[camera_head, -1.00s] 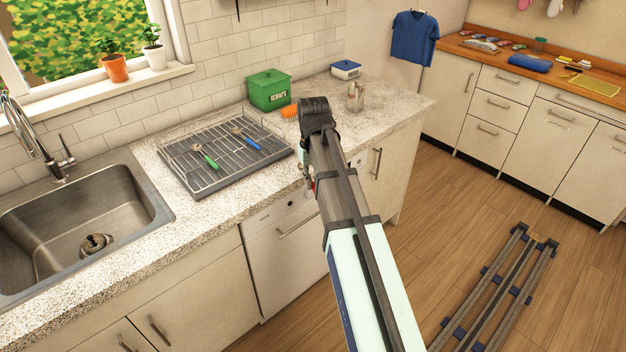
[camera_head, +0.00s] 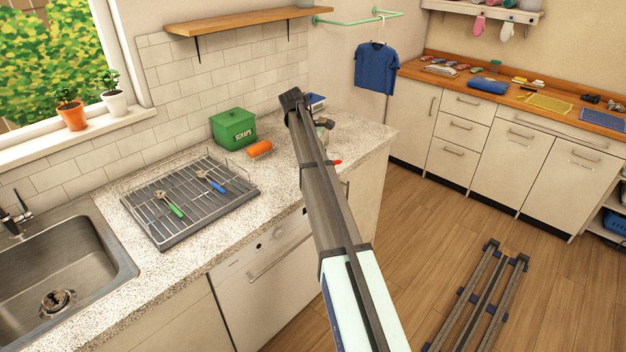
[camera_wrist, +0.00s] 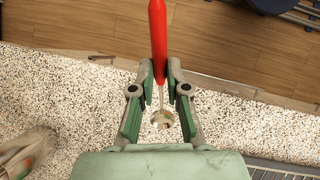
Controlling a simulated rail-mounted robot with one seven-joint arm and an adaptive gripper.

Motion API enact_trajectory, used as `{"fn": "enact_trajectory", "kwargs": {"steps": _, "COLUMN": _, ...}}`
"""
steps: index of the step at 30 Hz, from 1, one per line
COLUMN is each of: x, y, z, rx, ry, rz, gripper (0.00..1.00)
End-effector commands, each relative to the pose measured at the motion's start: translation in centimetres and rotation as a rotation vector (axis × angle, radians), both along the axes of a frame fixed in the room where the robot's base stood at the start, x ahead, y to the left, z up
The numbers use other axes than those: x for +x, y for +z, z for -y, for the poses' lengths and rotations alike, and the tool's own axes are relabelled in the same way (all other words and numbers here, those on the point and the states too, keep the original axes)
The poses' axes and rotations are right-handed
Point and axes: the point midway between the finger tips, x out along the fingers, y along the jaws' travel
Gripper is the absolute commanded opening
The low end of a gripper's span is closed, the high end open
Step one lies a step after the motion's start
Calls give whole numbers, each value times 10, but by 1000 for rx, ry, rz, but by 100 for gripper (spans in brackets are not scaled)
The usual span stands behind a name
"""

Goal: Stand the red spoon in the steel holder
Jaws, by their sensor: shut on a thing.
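The red spoon shows in the wrist view with its red handle (camera_wrist: 158,45) between the fingertips and its steel bowl (camera_wrist: 162,119) toward the palm, above the speckled counter. My gripper (camera_wrist: 160,75) is shut on it. In the head view only the red handle end (camera_head: 336,162) shows beside my arm; my gripper is hidden behind the arm. The steel holder (camera_head: 328,124) is partly hidden by my arm on the counter's right end. A shiny metal thing at the wrist view's lower left (camera_wrist: 24,152), apart from the spoon, looks like the holder.
A dish rack (camera_head: 150,222) holds a green-handled and a blue-handled utensil. A green scraps bin (camera_head: 233,128), an orange brush (camera_head: 260,149) and a white-and-blue box (camera_head: 316,101) stand at the back. The counter's front edge is close to the spoon.

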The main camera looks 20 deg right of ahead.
Motion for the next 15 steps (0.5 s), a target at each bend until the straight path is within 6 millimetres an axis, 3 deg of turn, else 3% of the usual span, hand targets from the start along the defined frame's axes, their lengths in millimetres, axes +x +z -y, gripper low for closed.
{"fn": "enact_trajectory", "kwargs": {"steps": 1, "x": 18, "y": 10, "z": 7, "rx": -32, "ry": 61, "rz": -39, "gripper": 0}}
{"fn": "enact_trajectory", "kwargs": {"steps": 8, "x": 61, "y": 43, "z": 35, "rx": -201, "ry": 350, "rz": -210, "gripper": 0}}
{"fn": "enact_trajectory", "kwargs": {"steps": 15, "x": 123, "y": 87, "z": 69, "rx": -502, "ry": 735, "rz": -302, "gripper": 0}}
